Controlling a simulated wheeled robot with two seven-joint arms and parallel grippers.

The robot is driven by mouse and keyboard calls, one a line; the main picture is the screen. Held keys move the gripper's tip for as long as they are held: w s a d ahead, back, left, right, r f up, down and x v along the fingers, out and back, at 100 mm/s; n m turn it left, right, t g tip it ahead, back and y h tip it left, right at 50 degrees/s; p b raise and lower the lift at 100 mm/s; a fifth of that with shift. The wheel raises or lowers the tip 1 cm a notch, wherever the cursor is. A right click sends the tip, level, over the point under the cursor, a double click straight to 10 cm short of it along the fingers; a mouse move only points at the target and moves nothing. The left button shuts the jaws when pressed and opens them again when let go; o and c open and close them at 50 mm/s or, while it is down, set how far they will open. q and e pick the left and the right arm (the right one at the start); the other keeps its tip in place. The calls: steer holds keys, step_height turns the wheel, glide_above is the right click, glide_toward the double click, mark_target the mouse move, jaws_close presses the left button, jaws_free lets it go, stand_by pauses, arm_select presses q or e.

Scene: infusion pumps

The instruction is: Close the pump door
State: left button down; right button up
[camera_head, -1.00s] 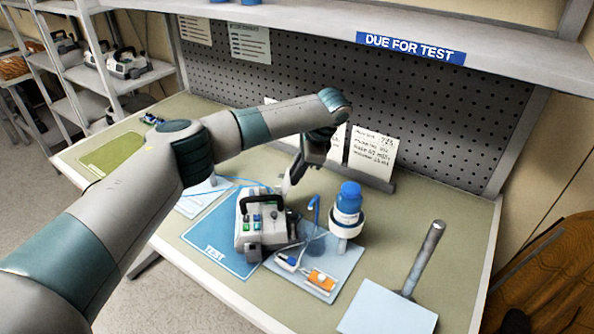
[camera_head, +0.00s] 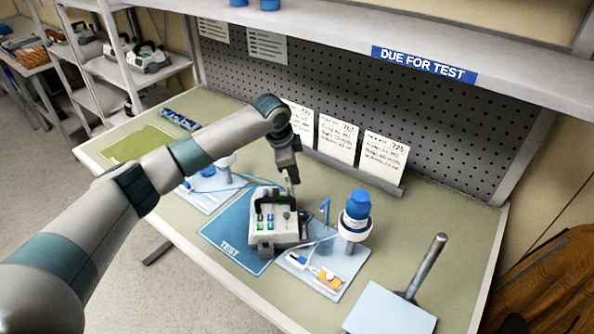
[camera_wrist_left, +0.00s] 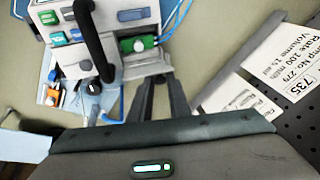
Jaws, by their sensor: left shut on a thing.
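The white infusion pump (camera_head: 262,234) with a black carry handle and coloured buttons stands on the blue TEST mat (camera_head: 222,236). In the left wrist view the pump (camera_wrist_left: 118,17) is at the upper left, with a green part (camera_wrist_left: 138,44) in its open side. The pump door (camera_wrist_left: 148,66) looks like the light grey panel below that part. My left gripper (camera_head: 293,188) is at the pump's back right side. In the left wrist view its fingers (camera_wrist_left: 161,80) are shut at the door's edge; the exact grip is hard to see. My right gripper is not in view.
A blue-capped bottle in a white holder (camera_head: 353,214) and an orange-and-white device (camera_head: 329,279) are right of the pump. Cards (camera_head: 338,138) lean on the pegboard behind.

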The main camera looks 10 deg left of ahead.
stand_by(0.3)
arm_select(q)
steer(key=c, duration=1.7)
jaws_free()
steer(key=shift+o, duration=0.2)
steer(key=shift+b+v, duration=0.45)
steer(key=shift+v, duration=0.4)
steer(key=b+v, duration=0.4)
steer(key=v, duration=1.1)
steer(key=shift+s+a+r+b, duration=0.2)
steer(key=shift+r+b, duration=0.1)
steer(key=shift+b, duration=0.05)
